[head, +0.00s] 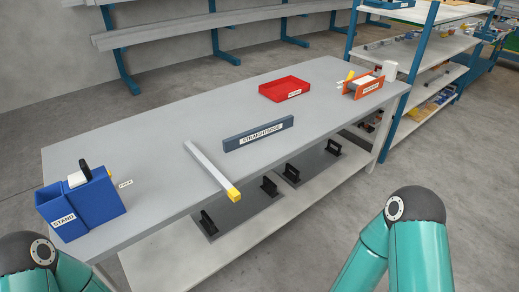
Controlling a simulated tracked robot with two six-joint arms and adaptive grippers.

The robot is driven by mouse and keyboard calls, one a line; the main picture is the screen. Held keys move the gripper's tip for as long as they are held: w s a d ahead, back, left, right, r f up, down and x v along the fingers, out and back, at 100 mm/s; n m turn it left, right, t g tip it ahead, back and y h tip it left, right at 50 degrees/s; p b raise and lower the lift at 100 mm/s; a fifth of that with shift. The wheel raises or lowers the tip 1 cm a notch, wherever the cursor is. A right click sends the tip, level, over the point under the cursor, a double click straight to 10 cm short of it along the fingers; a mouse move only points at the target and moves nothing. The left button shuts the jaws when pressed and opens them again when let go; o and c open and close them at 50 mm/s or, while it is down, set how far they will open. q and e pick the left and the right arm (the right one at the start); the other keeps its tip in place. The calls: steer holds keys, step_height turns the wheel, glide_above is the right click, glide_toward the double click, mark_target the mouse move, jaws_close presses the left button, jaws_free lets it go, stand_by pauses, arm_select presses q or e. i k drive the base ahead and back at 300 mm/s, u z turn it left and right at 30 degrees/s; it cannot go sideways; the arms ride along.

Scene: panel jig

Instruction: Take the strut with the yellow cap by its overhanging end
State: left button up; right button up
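The strut (211,169) is a long light-grey bar lying across the grey workbench. Its yellow cap (234,195) is at the near end, which overhangs the bench's front edge. Nothing is touching that end. My two teal arms show at the lower left and lower right of the head view, both apart from the strut. Neither gripper is in the picture.
A blue straightedge (258,134) stands right of the strut. A blue stand (80,203) is at the bench's left end. A red tray (285,89), an orange holder (363,87) and a white cup (390,70) are farther right. Black-handled panels lie on the lower shelf (195,253).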

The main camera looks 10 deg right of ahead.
mark_target(232, 192)
steer(key=z, duration=0.15)
steer(key=i, duration=0.55)
steer(key=z, duration=0.4)
steer(key=k, duration=0.9)
steer(key=z, duration=0.15)
steer(key=i, duration=0.7)
steer(key=z, duration=0.05)
